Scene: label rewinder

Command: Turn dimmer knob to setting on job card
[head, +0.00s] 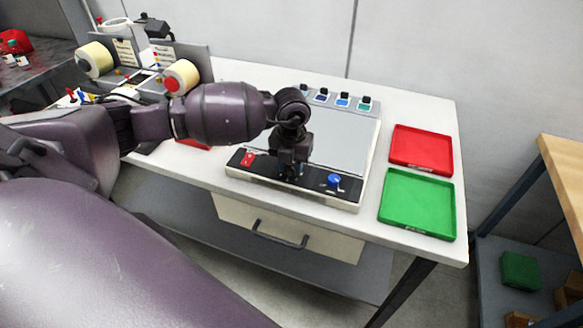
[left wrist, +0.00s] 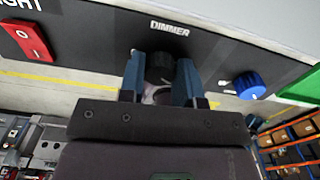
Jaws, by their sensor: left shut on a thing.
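The dimmer knob (left wrist: 160,60) is a dark round knob under the printed word DIMMER on the black front strip of the light panel. My left gripper (head: 289,174) points down at this strip in the head view and hides the knob there. In the left wrist view the two blue-grey fingers of my left gripper (left wrist: 160,74) are on either side of the knob, shut on it. The knob's pointer and any scale marks are hidden or too small to read. I cannot make out a job card for certain. My right gripper is not in view.
A red rocker switch (head: 247,158) is left of the dimmer and a blue knob (head: 334,181) is right of it. A red tray (head: 421,147) and a green tray (head: 418,205) lie at the right. The rewinder with yellow rolls (head: 97,58) stands at the back left.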

